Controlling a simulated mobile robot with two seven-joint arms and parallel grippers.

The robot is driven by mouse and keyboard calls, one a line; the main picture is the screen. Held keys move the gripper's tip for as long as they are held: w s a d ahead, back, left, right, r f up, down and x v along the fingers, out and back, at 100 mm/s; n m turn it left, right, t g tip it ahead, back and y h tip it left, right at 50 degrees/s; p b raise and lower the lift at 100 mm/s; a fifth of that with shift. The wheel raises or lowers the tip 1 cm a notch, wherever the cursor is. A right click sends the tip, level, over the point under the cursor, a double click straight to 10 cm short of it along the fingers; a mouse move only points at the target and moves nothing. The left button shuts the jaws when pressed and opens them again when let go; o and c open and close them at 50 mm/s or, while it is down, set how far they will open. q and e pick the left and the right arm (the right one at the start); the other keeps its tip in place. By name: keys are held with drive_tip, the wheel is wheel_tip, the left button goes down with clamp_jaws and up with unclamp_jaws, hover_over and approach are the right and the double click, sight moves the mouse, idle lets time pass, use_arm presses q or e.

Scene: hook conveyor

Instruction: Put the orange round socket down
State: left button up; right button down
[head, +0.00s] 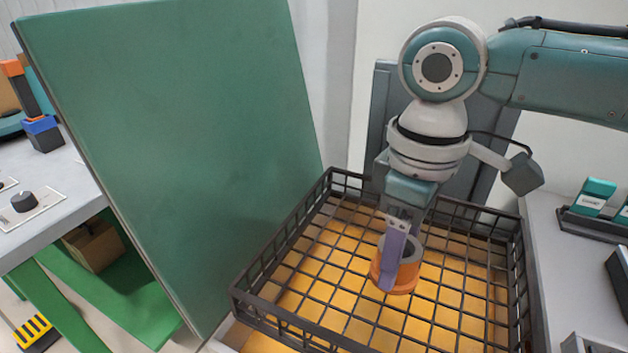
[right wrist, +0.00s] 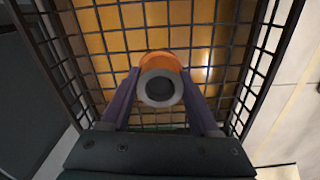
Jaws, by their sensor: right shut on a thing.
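The orange round socket (head: 407,271) is an orange ring-shaped piece with a grey upper collar and a dark opening. My right gripper (head: 392,274) points down into the black wire basket (head: 262,262) and is shut on the socket, with a purple finger across its near side. In the right wrist view the socket (right wrist: 161,78) sits between the two purple fingers (right wrist: 160,95), its grey collar facing the camera. The socket is inside the basket, low over the wire grid. I cannot tell whether it touches the bottom. My left gripper is not in view.
A large green panel (head: 180,140) stands left of the basket. A grey table with a knob (head: 24,201) is at far left. A grey counter with teal boxes (head: 597,193) lies at right. The basket floor around the socket is clear.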

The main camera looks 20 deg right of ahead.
drive_tip(key=shift+c, duration=0.6)
unclamp_jaws()
wheel_tip(320, 180, up, 12)
drive_tip(key=p, duration=0.1)
drive_tip(key=shift+r+p, duration=0.15)
drive_tip(key=shift+p, duration=0.2)
